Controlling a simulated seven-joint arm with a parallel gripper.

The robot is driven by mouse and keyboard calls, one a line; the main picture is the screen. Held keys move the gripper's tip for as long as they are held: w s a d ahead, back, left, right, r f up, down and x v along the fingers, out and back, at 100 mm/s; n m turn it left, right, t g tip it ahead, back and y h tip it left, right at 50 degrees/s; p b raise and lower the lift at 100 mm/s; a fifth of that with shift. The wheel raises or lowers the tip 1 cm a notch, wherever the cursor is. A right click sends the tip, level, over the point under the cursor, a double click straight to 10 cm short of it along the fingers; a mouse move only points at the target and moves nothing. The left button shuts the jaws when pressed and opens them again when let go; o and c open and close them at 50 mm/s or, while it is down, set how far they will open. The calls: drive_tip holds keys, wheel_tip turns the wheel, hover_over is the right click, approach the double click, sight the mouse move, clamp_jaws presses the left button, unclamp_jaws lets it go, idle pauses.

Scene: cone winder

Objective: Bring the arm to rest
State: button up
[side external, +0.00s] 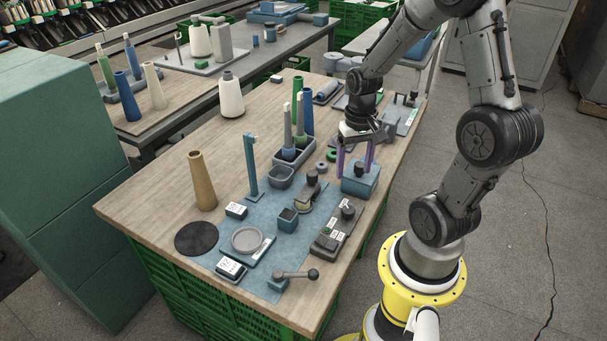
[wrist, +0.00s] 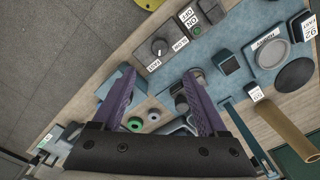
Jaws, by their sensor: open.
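My gripper (side external: 355,158) is open, its two purple fingers pointing down over the right edge of the wooden table. In the side view the fingers are close to a blue box (side external: 362,184) with a dark knob on top. I cannot tell whether they touch it. In the wrist view my gripper (wrist: 160,82) has its fingers spread apart with nothing held between them. My arm reaches over from the yellow base on the right.
A white yarn cone (side external: 231,96) stands behind. Open space lies above the table.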

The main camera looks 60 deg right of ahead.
drive_tip(key=w+a+r+n+t+h, duration=0.1)
drive_tip(key=w+a+r+n+t, duration=0.15)
drive_tip(key=a+r, duration=0.35)
drive_tip(key=w+a+r+n+t, duration=0.1)
drive_tip(key=a+r+n+t, duration=0.15)
drive_tip(key=a+r, duration=0.35)
drive_tip(key=s+a+r+n+y, duration=0.1)
drive_tip(key=s+a+r+n, duration=0.3)
drive_tip(key=s, duration=0.5)
drive_tip(key=shift+a+r+t, duration=0.2)
drive_tip(key=shift+r+t, duration=0.05)
drive_tip(key=shift+t, duration=0.05)
drive_tip(key=shift+w, duration=0.1)
